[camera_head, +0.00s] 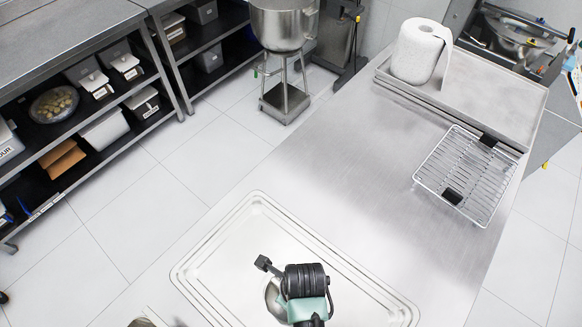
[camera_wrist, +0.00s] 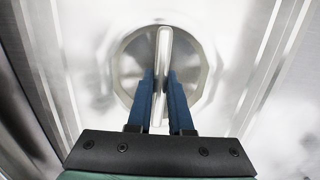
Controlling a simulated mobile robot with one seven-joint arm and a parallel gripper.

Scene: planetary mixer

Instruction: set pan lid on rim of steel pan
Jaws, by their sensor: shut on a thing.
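My gripper (camera_wrist: 161,98) is shut on the upright bar handle of the pan lid (camera_wrist: 125,70) in the wrist view, with one blue finger on each side. The lid is a round shiny steel disc seen from above. In the head view my wrist covers most of it, and a steel edge of the lid (camera_head: 271,298) shows to the left. I cannot tell whether the lid touches the surface below. The steel pan is not clearly seen; a metal piece (camera_head: 142,321) is cut off at the bottom edge and I cannot tell what it is.
A large shallow steel tray (camera_head: 225,245) lies under my gripper on the steel table (camera_head: 345,160). A wire rack (camera_head: 467,175) and a tray (camera_head: 495,95) with a paper roll (camera_head: 417,50) are at the right and back. The table's middle is clear.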

